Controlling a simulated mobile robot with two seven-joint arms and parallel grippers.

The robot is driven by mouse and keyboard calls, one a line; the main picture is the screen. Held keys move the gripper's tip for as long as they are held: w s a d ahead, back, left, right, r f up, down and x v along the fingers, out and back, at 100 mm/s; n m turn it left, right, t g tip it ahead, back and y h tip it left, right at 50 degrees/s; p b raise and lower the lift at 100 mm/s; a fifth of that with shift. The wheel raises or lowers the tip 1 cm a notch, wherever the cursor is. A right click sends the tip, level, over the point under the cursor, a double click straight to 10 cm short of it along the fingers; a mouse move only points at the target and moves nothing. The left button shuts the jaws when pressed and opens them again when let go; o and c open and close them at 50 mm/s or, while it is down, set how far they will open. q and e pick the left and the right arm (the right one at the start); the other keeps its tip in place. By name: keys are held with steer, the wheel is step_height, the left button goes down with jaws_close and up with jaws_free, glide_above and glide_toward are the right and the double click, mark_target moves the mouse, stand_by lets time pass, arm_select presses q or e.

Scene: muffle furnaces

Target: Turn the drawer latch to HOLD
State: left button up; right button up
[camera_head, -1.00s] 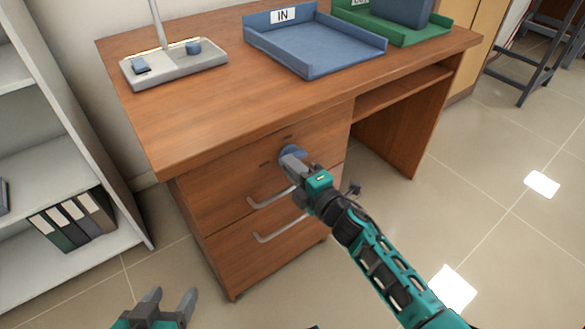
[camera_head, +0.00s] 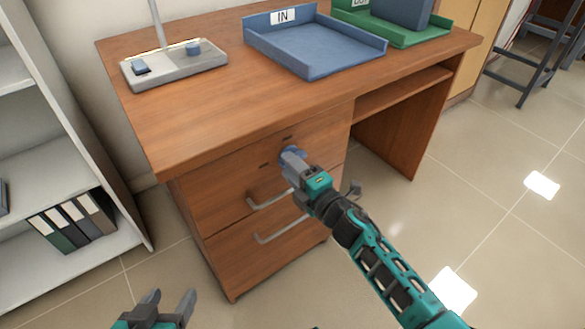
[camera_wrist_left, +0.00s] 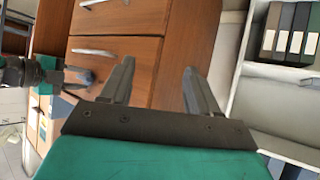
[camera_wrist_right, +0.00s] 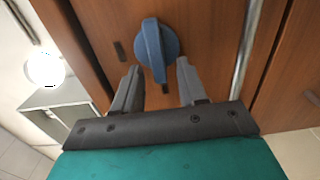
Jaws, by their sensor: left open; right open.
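The drawer latch is a round blue knob (camera_head: 290,152) with a raised grip bar, on the front of the top drawer (camera_head: 222,190). In the right wrist view the knob (camera_wrist_right: 155,45) shows clearly, its bar running nearly up and down the picture. My right gripper (camera_head: 293,160) is open at the knob. Its fingertips (camera_wrist_right: 157,70) lie on either side of the bar's lower end; I cannot tell if they touch it. Small dark marks (camera_wrist_right: 118,51) sit beside the knob; no wording is readable. My left gripper (camera_head: 171,293) is open and empty, low in front of the desk.
Two grey drawer handles (camera_head: 270,199) stick out below the knob. The desk top (camera_head: 225,105) holds a blue IN tray (camera_head: 335,70), a green tray (camera_head: 400,38) and a grey lamp base (camera_head: 185,70). A white shelf with binders (camera_head: 75,222) stands left.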

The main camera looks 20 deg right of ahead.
arm_select(q)
steer(key=shift+s+a+r+p, duration=0.1)
steer(key=shift+a+r+p, duration=0.3)
steer(key=shift+p, duration=0.55)
arm_select(e)
steer(key=v, duration=1.3)
arm_select(q)
steer(key=shift+d, duration=0.1)
arm_select(e)
steer(key=s+a+f+m+g+h+p, duration=0.1)
steer(key=s+a+m+g+h, duration=0.3)
steer(key=m, duration=0.6)
steer(key=s+a+f+m+g+y, duration=0.15)
steer(key=s+m, duration=0.35)
steer(key=m, duration=0.5)
arm_select(q)
steer(key=s+a+r+y+p, duration=0.1)
steer(key=a+r+p, duration=0.2)
steer(key=r+p, duration=0.9)
steer(key=p, duration=0.5)
steer(key=shift+s+a+r, duration=0.3)
steer(key=shift+s+r, duration=0.05)
steer(key=shift+r, duration=0.05)
arm_select(e)
steer(key=s+d+r+h, duration=0.1)
steer(key=d+r, duration=0.3)
steer(key=r, duration=0.7)
steer(key=shift+s+d+r+g+h, duration=0.15)
steer(key=shift+s+r+g+h, duration=0.05)
steer(key=shift+s+g+h, duration=0.15)
